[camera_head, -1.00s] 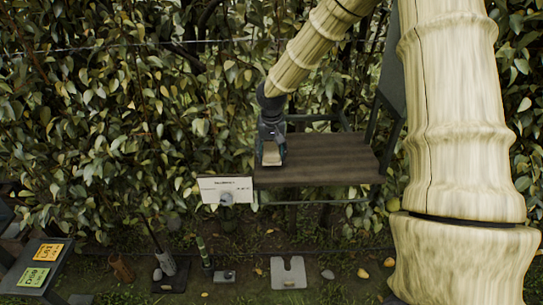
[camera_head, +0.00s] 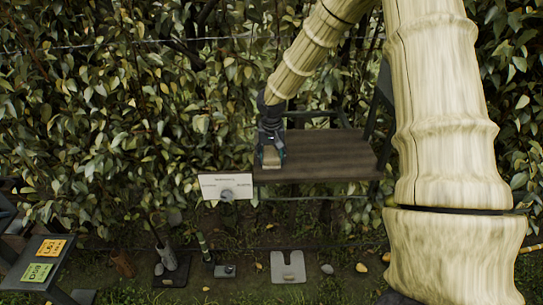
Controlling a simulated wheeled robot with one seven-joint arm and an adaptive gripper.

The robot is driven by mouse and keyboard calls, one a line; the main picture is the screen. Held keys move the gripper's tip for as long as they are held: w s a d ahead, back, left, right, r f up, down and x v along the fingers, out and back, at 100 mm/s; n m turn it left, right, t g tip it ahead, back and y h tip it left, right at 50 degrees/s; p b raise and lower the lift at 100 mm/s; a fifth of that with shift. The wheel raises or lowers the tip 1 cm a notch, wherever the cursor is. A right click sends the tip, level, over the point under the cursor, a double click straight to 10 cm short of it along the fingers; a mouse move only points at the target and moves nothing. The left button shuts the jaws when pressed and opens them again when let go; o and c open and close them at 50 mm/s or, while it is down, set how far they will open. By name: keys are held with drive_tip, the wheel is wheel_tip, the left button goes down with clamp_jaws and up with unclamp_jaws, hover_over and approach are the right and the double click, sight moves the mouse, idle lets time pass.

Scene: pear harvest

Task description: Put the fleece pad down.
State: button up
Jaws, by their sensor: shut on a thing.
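My gripper (camera_head: 271,150) points down at the left end of a brown wooden shelf (camera_head: 325,158). It is shut on the fleece pad (camera_head: 271,160), a small pale beige block low between the fingers. The pad is at or just above the shelf's surface; I cannot tell whether it touches. The fingers hide part of the pad.
A white sign (camera_head: 225,187) hangs at the shelf's left front corner. Below on the ground are a pale notched plate (camera_head: 288,267), a dark base with a grey holder (camera_head: 169,264) and a small grey block (camera_head: 225,270). A table with orange and green labels (camera_head: 42,262) stands lower left. The shelf's middle and right are clear.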

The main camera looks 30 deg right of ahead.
sight(271, 155)
drive_tip(key=shift+s+f, duration=0.25)
drive_tip(key=shift+f, duration=0.15)
drive_tip(key=o, duration=1.2)
drive_tip(key=shift+f, duration=0.15)
drive_tip(key=shift+o, duration=0.3)
drive_tip(key=shift+w+f, duration=0.15)
drive_tip(key=shift+r, duration=0.3)
drive_tip(key=shift+w+r+p, duration=0.1)
drive_tip(key=shift+r+p, duration=0.2)
drive_tip(key=shift+r, duration=0.3)
wheel_tip(271, 155, up, 12)
drive_tip(key=s+b, duration=0.1)
drive_tip(key=b, duration=0.2)
drive_tip(key=shift+a+b, duration=0.35)
drive_tip(key=shift+b, duration=0.05)
drive_tip(key=shift+s+f, duration=0.1)
drive_tip(key=shift+a+f, duration=0.1)
